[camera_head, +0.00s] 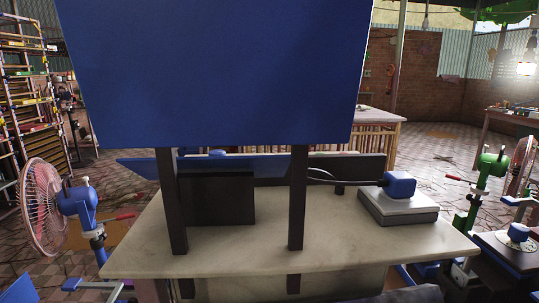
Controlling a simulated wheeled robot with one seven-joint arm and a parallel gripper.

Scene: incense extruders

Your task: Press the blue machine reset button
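A large flat blue panel (215,70) stands on two dark posts over a pale stone-like tabletop (340,248) and fills the upper middle of the head view. A blue block (400,184) with a dark cable sits on a pale box (397,206) at the right of the tabletop. A round blue knob-like part (518,232) on a pale disc sits on a dark surface at the far right. I cannot tell whether either blue part is the reset button, as no label is readable. My gripper is not in view.
A fan (43,208) with a blue motor stands at the left. A green stand (487,175) is at the right. A loaded rack (25,90) stands at the back left. A slatted table (377,125) is behind the panel. Tiled floor shows open at the back right.

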